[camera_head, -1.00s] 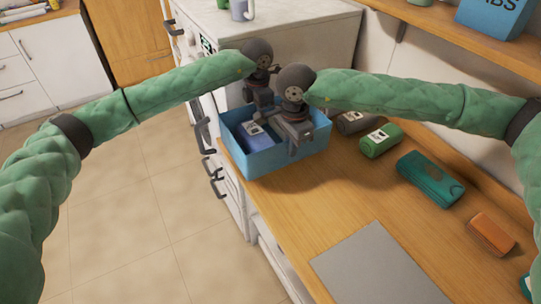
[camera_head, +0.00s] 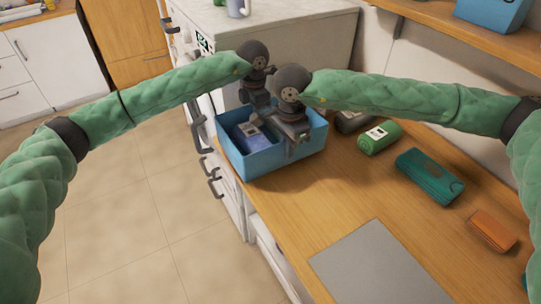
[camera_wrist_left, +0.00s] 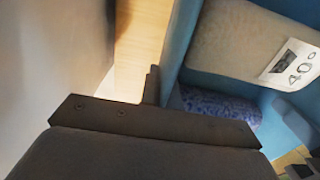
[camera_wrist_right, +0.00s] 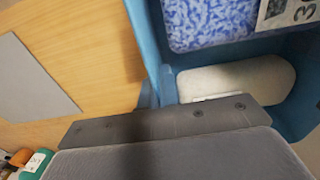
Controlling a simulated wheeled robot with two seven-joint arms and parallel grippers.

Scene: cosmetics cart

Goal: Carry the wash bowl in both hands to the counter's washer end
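The wash bowl (camera_head: 262,165) is a blue rectangular tub at the counter's far left end, beside the white washer (camera_head: 310,35). It holds folded cloths with labels, one reading 40° in the left wrist view. My right gripper (camera_head: 290,148) is over the bowl's near-right wall, one finger outside it. In the right wrist view its fingers pinch the blue wall (camera_wrist_right: 148,35). My left gripper (camera_head: 262,103) is at the far wall, mostly hidden in the head view. In the left wrist view a dark finger sits against the blue wall (camera_wrist_left: 178,35).
On the wooden counter (camera_head: 350,190) lie a green roll (camera_head: 379,138), a teal pack (camera_head: 430,177), an orange block (camera_head: 492,231) and a grey mat (camera_head: 380,265). A dark roll (camera_head: 350,122) is close beside the bowl. A shelf (camera_head: 455,35) runs above. Open floor lies left.

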